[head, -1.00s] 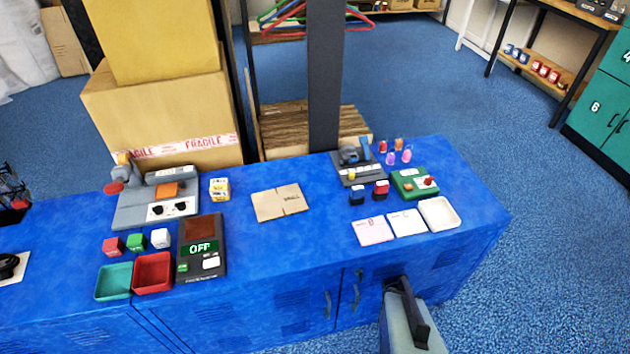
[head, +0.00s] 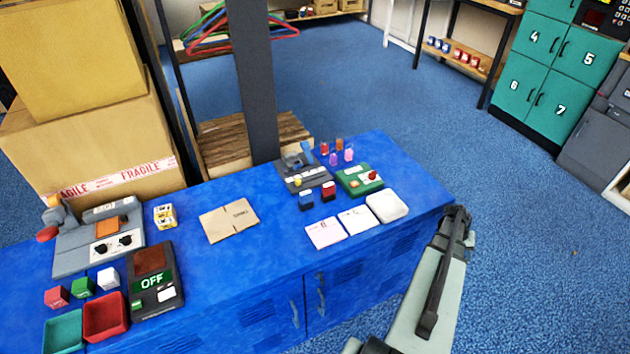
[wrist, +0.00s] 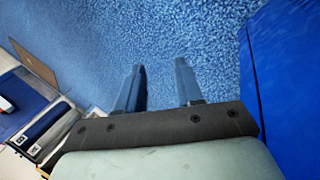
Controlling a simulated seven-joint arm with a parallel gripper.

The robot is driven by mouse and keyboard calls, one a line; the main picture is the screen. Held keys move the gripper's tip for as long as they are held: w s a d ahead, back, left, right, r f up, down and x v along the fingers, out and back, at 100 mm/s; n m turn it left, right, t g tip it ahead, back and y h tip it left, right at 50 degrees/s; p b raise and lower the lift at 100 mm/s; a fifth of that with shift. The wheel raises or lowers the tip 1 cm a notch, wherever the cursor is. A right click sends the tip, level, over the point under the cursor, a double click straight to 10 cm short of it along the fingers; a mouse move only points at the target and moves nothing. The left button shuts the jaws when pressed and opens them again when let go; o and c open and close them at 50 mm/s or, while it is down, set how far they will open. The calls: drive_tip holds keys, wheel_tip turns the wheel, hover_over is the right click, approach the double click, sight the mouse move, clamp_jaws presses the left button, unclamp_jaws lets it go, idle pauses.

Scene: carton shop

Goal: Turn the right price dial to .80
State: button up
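A grey machine (head: 72,262) stands at the left of the blue counter in the head view. Its white front panel carries two black dials, a left one (head: 101,249) and a right one (head: 125,240). The dial markings are too small to read. My gripper (wrist: 159,78) is open and empty in the wrist view, with its two fingers apart over the blue floor. In the head view my arm is at the lower right, beside the counter's right end and far from the dials.
The blue counter (head: 265,258) also holds a dark device reading OFF (head: 152,280), a red tray (head: 105,317), a teal tray (head: 63,332), a flat carton piece (head: 229,220), stamps and cards. Cartons (head: 90,140) stand behind it. Open floor lies to the right.

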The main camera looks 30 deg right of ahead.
drive_tip(key=w+d+r+n+t+h, duration=0.25)
drive_tip(key=w+d+r, duration=0.45)
drive_tip(key=d+r, duration=0.55)
drive_tip(key=w+r+n+t+h, duration=0.2)
drive_tip(key=w+r+n+h, duration=0.15)
drive_tip(key=w+r, duration=1.1)
drive_tip(key=w+a+r+n+t+y, duration=0.1)
drive_tip(key=w+a+r+n, duration=0.2)
drive_tip(key=w+a, duration=0.9)
drive_tip(key=w+a+r+n+t+y, duration=0.1)
drive_tip(key=w+a+r+n, duration=0.15)
drive_tip(key=w+a, duration=0.85)
drive_tip(key=w+a+r+n+y, duration=0.15)
drive_tip(key=w+a+n, duration=0.35)
drive_tip(key=a, duration=1.7)
drive_tip(key=w+a+f+n+y, duration=0.1)
drive_tip(key=w+a+n+y, duration=0.4)
drive_tip(key=a, duration=1.8)
wheel_tip(320, 180, up, 4)
drive_tip(key=f+n+g, duration=0.1)
drive_tip(key=n+g, duration=0.2)
drive_tip(key=n, duration=0.4)
hover_over(124, 237)
drive_tip(key=shift+m+y, duration=0.25)
drive_tip(key=shift+y, duration=0.1)
wheel_tip(124, 237, down, 12)
drive_tip(key=shift+f, duration=0.2)
